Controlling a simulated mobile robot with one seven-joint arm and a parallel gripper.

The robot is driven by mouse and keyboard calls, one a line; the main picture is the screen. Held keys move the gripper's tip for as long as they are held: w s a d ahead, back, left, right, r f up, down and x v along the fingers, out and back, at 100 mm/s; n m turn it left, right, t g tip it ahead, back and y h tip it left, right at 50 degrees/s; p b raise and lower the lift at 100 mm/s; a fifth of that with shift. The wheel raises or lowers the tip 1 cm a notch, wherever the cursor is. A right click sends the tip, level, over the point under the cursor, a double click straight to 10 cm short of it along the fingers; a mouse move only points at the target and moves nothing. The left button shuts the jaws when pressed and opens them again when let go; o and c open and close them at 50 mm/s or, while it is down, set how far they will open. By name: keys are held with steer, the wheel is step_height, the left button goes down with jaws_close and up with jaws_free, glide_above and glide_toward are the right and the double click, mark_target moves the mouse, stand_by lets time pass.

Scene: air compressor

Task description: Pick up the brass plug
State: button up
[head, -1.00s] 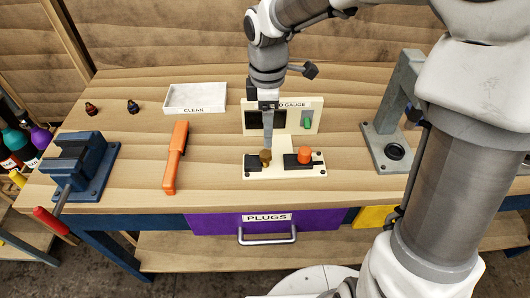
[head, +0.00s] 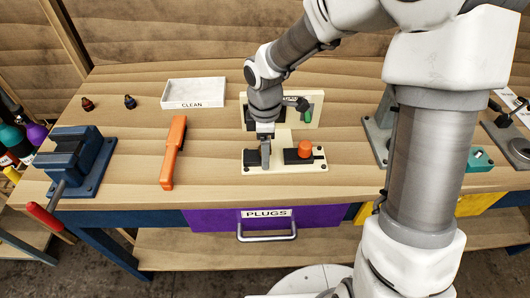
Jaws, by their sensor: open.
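My gripper (head: 265,159) points down over the left part of a cream fixture board (head: 285,167) on the workbench. Its jaws are open. The brass plug is not visible now; the gripper covers the spot on the board where it stood. I cannot tell whether the plug is between the fingers. An orange knob (head: 305,149) stands on a dark block on the right part of the same board.
An upright cream gauge panel (head: 314,110) stands just behind. The CLEAN tray (head: 194,92) is behind. A grey press frame (head: 381,125) stands right, partly behind my arm.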

jaws_close()
steer(key=shift+r, duration=0.15)
stand_by(0.4)
step_height(320, 180, up, 4)
steer(key=shift+r+p, duration=0.2)
steer(key=shift+p, duration=0.3)
steer(key=s+d+r+p, duration=0.1)
steer(key=s+d+r, duration=0.2)
steer(key=d+r, duration=0.3)
steer(key=d, duration=0.5)
steer(key=shift+d+r+p, duration=0.15)
steer(key=shift+r+p, duration=0.05)
steer(key=shift+p, duration=0.15)
